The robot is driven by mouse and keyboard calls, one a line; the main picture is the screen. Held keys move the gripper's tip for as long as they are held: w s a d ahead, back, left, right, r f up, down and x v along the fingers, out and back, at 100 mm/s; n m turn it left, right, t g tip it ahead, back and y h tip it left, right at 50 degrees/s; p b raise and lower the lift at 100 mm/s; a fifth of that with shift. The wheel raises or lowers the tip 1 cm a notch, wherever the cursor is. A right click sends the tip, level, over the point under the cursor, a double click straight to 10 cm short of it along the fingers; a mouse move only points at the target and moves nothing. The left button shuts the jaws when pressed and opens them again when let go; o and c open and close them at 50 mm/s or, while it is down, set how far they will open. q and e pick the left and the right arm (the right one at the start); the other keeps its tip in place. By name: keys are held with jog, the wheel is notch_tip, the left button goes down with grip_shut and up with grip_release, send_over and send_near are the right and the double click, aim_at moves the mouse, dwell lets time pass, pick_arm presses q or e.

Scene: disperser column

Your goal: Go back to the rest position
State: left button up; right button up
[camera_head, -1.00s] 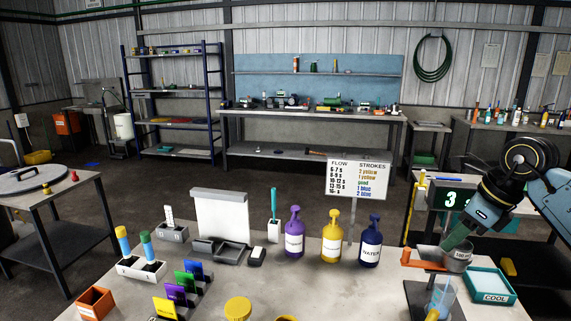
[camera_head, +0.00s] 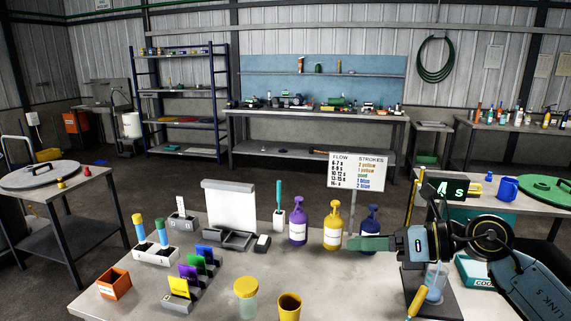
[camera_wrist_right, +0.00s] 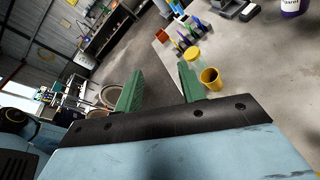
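My right gripper (camera_head: 354,243) reaches in from the right over the bench, its green fingers pointing left near the navy bottle (camera_head: 370,221). In the right wrist view the green fingers (camera_wrist_right: 160,84) stand apart with nothing between them. The digital display (camera_head: 450,189) reads 4 s. Below my forearm a clear beaker (camera_head: 436,282) stands on the dark stand base. The cup holder above it is hidden by my arm. My left gripper is not in view.
Purple (camera_head: 298,222) and yellow (camera_head: 333,225) bottles stand beside the flow sign (camera_head: 357,172). A yellow-lidded jar (camera_head: 246,298) and a yellow cup (camera_head: 289,306) sit at the front. The tray marked COOL (camera_head: 474,271) is partly behind my arm.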

notch_tip(320, 180, up, 3)
jog(key=s+a+m+t+y, duration=0.2)
jog(key=a+m+t+y, duration=0.1)
jog(key=m+y, duration=0.15)
jog(key=s+d+f+m+t+h, duration=0.2)
jog(key=d+f+m+t+h, duration=0.2)
jog(key=d+f+m+h, duration=0.85)
jog(key=s+f+m+t+h, duration=0.3)
jog(key=m+h, duration=0.4)
jog(key=m, duration=1.2)
jog(key=s+a+f+m+g+y, duration=0.1)
jog(key=s+f+m+g, duration=0.2)
jog(key=s+f+g, duration=0.65)
jog(key=s+a+f+m+g+y, duration=0.1)
jog(key=s+f+m+g, duration=0.35)
jog(key=s, duration=0.95)
notch_tip(320, 180, down, 26)
jog(key=s+n+b, duration=0.1)
jog(key=n, duration=0.1)
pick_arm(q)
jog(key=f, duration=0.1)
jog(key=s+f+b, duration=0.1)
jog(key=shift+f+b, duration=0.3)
pick_arm(e)
jog(key=s+d+f, duration=0.2)
jog(key=s+f, duration=1.4)
jog(key=f, duration=0.1)
jog(key=shift+s+d+g+h, duration=0.3)
jog(key=shift+s+d+g, duration=0.1)
